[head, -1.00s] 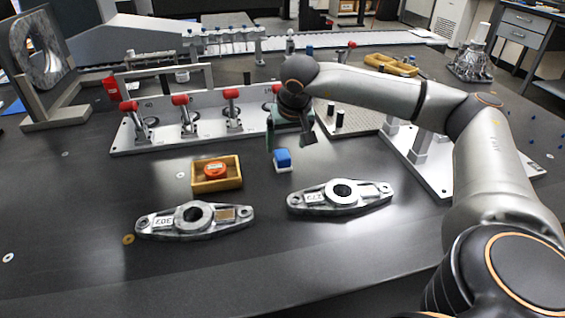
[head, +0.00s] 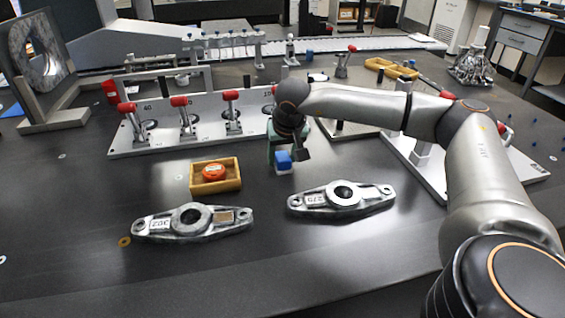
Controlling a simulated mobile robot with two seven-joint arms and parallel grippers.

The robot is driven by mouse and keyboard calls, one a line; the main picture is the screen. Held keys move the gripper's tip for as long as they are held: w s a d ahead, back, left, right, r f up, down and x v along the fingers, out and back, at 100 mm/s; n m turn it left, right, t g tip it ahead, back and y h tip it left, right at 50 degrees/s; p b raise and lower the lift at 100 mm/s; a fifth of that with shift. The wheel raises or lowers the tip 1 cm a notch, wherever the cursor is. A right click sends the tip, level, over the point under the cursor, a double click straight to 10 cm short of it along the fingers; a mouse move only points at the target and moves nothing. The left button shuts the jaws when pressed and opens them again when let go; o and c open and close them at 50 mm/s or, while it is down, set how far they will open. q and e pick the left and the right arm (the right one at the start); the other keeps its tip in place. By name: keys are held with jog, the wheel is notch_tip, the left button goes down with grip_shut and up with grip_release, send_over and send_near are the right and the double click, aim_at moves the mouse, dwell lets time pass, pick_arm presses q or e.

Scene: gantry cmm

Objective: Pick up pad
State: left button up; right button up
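A small blue block (head: 283,160), on a pale base in the earlier view, stands on the dark table; it may be the pad, but I cannot be sure. My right gripper (head: 287,155) points down around it, with one finger on each side. The fingers look spread, with a small gap at the right one; contact cannot be made out. A flat tan square (head: 224,216) lies on the left metal bracket (head: 174,225). My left gripper is not in view.
A second metal bracket (head: 342,197) lies to the right, in front of the block. A wooden tray (head: 232,183) with a red round item (head: 214,172) is to the left. A clamp plate (head: 160,146) with red-handled clamps stands behind. The front of the table is clear.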

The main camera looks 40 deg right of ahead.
aim_at(282, 154)
grip_shut()
dwell(0.3)
jog(key=shift+r, duration=0.45)
notch_tip(282, 154, up, 2)
jog(key=shift+r+p, duration=0.25)
jog(key=shift+p, duration=0.6)
jog(key=shift+s+a+r, duration=0.2)
jog(key=shift+s+r, duration=0.3)
jog(key=shift+r, duration=0.15)
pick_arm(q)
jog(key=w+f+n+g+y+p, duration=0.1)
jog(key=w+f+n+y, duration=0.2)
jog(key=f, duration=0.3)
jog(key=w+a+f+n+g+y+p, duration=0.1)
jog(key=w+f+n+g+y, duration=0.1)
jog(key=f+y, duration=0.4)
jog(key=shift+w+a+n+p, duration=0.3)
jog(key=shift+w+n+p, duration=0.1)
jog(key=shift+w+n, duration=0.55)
pick_arm(e)
jog(key=s+a+r, duration=0.5)
jog(key=s+r, duration=0.3)
jog(key=s, duration=0.4)
jog(key=shift+r, duration=0.15)
